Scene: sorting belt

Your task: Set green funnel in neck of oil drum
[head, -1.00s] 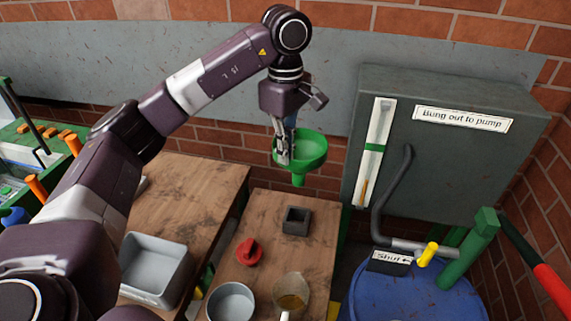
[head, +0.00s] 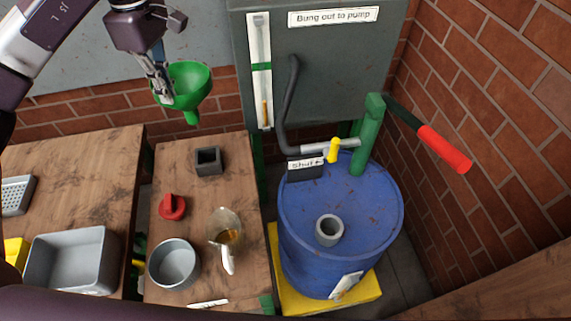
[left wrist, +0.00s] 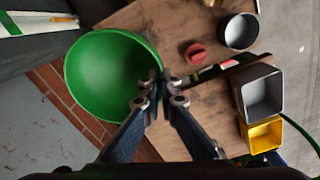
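The green funnel (head: 187,86) is held up in the air by my left gripper (head: 163,92), spout down, over the far end of the wooden bench. In the left wrist view the funnel (left wrist: 112,84) shows its open bowl, with the fingers of my left gripper (left wrist: 160,92) shut on its rim. The blue oil drum (head: 340,215) stands to the right of the bench. Its neck (head: 329,230), a short grey ring, rises from the front of the drum top. The funnel is well apart from the neck, up and to the left. My right gripper is not in view.
A green pump post (head: 366,140) with a red-handled lever (head: 445,149), a yellow-handled tap (head: 333,150) and a dark hose (head: 287,105) stand at the drum's back. The bench holds a glass jug (head: 225,222), a round grey pot (head: 174,264) and a red knob (head: 172,206).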

